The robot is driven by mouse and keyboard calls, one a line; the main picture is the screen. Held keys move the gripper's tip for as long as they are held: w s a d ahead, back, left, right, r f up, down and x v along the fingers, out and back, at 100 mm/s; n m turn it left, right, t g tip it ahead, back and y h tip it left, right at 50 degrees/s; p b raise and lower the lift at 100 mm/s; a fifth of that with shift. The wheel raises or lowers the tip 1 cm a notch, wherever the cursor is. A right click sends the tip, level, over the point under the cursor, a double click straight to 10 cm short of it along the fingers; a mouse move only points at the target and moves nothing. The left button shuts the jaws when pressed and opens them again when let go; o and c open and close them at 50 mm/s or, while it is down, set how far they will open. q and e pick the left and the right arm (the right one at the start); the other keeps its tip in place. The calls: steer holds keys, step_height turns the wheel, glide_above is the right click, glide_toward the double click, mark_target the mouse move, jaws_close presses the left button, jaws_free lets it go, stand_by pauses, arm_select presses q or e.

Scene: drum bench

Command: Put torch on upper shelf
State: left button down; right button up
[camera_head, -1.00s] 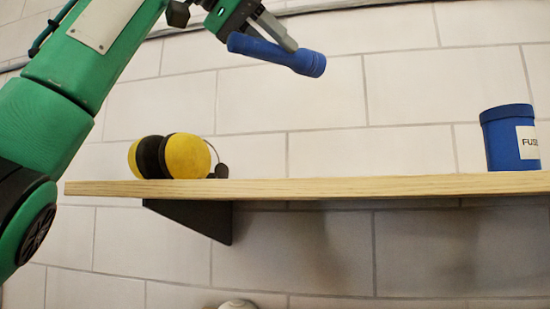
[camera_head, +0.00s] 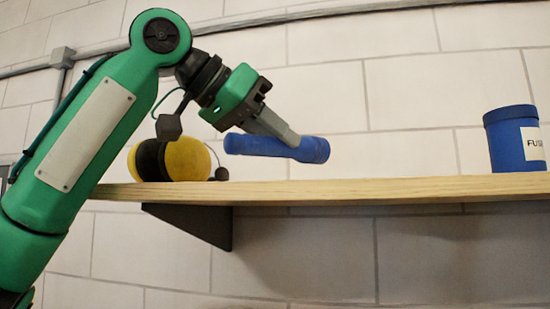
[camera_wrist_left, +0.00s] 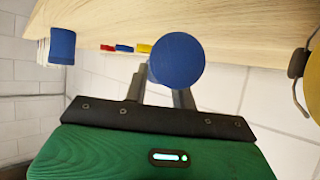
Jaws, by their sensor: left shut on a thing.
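The blue torch (camera_head: 262,146) is held level, lying left to right, in my left gripper (camera_head: 290,139). The gripper is shut on it from above. In the head view the torch shows just above the wooden shelf (camera_head: 390,190), with a gap of wall between them. In the left wrist view the torch (camera_wrist_left: 177,61) shows end-on as a round blue face between the fingers (camera_wrist_left: 160,92), with the wooden shelf (camera_wrist_left: 230,22) behind it. My right gripper is in neither view.
Yellow and black ear defenders (camera_head: 187,160) stand on the shelf's left part, close to my left gripper. A blue labelled tin (camera_head: 507,140) stands at the right. The shelf between them is clear. In the wrist view small red, blue and yellow items (camera_wrist_left: 124,48) show beyond the shelf edge.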

mark_target(276, 156)
arm_select(q)
steer(key=shift+s+f+p, duration=0.1)
steer(key=shift+f+p, duration=0.25)
steer(key=shift+f, duration=1.5)
steer(key=shift+f, duration=0.1)
steer(key=c, duration=1.1)
jaws_free()
steer(key=shift+d, duration=0.1)
steer(key=shift+c, duration=0.2)
